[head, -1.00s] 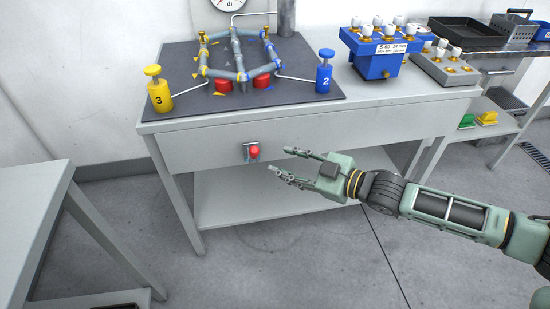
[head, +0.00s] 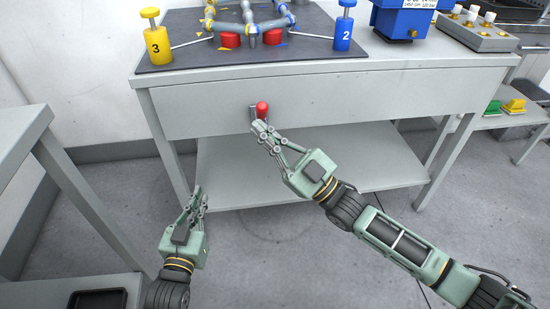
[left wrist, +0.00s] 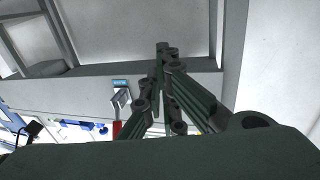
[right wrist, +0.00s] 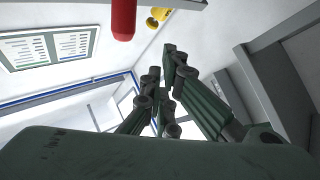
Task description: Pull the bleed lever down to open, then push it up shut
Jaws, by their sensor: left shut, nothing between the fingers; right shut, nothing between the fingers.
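The bleed lever has a red knob (head: 262,109) and a small metal bracket on the front panel of the workbench. In the left wrist view the red knob (left wrist: 117,129) hangs off the grey bracket (left wrist: 122,98), under a blue label. In the right wrist view the red knob (right wrist: 124,20) is at the top edge. My right gripper (head: 260,128) is shut and empty, its tips just below the knob in the head view. I cannot tell whether they touch it. My left gripper (head: 198,194) is shut and empty, lower left, apart from the lever.
The workbench (head: 200,115) carries a dark mat with a pipe loop, a yellow cylinder 3 (head: 157,44) and a blue cylinder 2 (head: 343,34). Its lower shelf (head: 330,165) is bare. Another table (head: 20,135) stands at the left.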

